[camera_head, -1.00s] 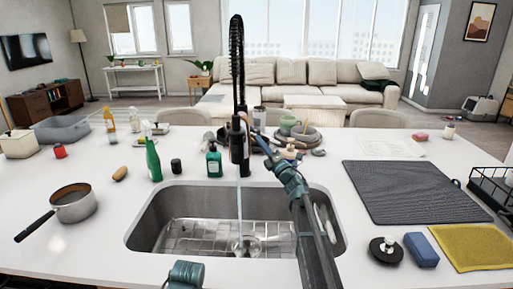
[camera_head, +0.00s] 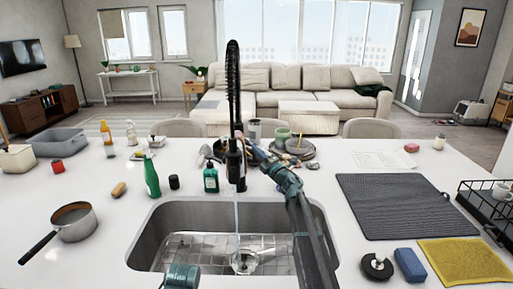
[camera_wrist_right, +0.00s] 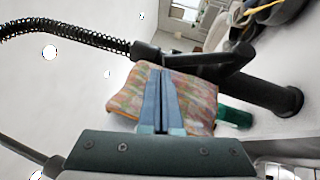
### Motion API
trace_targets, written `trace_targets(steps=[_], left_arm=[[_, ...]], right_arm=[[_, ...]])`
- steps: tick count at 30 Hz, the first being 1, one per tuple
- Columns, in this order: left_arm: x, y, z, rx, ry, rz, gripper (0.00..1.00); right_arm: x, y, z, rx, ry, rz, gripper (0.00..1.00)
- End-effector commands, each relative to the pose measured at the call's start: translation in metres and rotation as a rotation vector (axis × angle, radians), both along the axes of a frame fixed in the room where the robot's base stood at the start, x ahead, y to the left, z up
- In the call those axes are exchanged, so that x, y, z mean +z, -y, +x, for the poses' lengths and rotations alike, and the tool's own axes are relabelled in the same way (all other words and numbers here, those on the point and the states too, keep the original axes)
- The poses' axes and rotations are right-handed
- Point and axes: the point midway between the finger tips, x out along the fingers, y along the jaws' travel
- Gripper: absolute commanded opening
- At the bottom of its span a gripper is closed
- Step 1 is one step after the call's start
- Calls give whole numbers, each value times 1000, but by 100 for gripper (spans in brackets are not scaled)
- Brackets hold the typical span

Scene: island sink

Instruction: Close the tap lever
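The black spring-neck tap (camera_head: 233,95) stands behind the sink, and water runs from it into the basin. Its lever is not clear in the head view; my right gripper (camera_head: 240,137) overlaps the tap body there. In the right wrist view my right gripper's blue fingers (camera_wrist_right: 161,100) are together, with only a thin line between them. A patterned, pinkish cloth-like or sponge-like thing (camera_wrist_right: 198,92) shows behind them; I cannot tell whether they touch it. The tap (camera_wrist_right: 262,88) shows just beyond, turned sideways. My left gripper is not in view, only a teal part of my left arm at the bottom.
The sink (camera_head: 170,217) has a wire rack inside. A green soap bottle (camera_head: 211,178), a green spray bottle (camera_head: 151,177) and stacked dishes (camera_head: 300,148) stand near the tap.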

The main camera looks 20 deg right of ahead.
Motion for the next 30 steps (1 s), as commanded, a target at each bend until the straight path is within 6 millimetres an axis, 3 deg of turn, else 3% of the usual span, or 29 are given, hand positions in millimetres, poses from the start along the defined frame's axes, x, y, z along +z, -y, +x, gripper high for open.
trace_targets(steps=[1, 15, 30], left_arm=[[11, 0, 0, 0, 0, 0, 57], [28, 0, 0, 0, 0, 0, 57], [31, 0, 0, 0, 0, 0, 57]], right_arm=[[9, 2, 6, -1, -10, 3, 0], [26, 12, 40, -1, -8, 3, 0], [30, 15, 51, -1, -8, 3, 0]])
